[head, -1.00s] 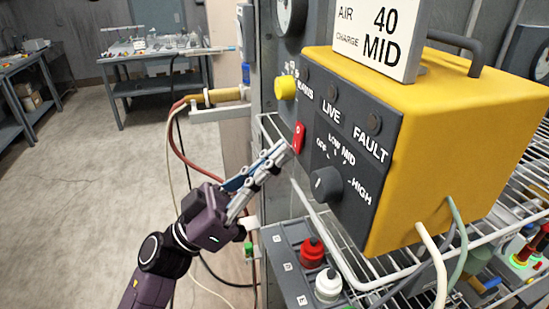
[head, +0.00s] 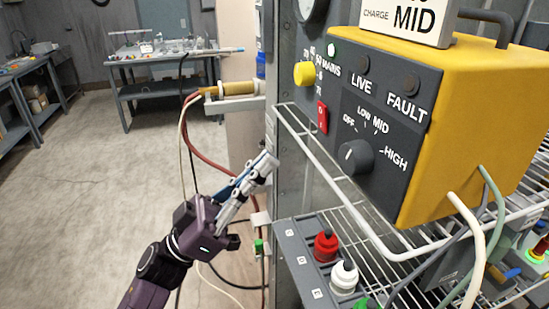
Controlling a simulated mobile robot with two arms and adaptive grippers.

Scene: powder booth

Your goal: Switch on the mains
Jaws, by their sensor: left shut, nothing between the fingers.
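The yellow power unit (head: 470,100) stands on a wire shelf at the right, its dark front panel facing left. The red mains rocker switch (head: 322,117) sits at the panel's left edge. The lamp above MAINS (head: 332,49) looks pale and lit; the LIVE lamp (head: 363,64) and FAULT lamp (head: 410,85) are dark. The black knob (head: 356,156) has its pointer near OFF. My left gripper (head: 268,165) is shut and empty, below and left of the switch and apart from it. My right gripper is not in view.
A yellow knob (head: 304,74) is left of the panel lamps. A white card (head: 405,18) stands on the unit. Below is a grey box with a red button (head: 326,246) and a white button (head: 344,277). The wire shelf (head: 300,140) edges the space; open floor lies left.

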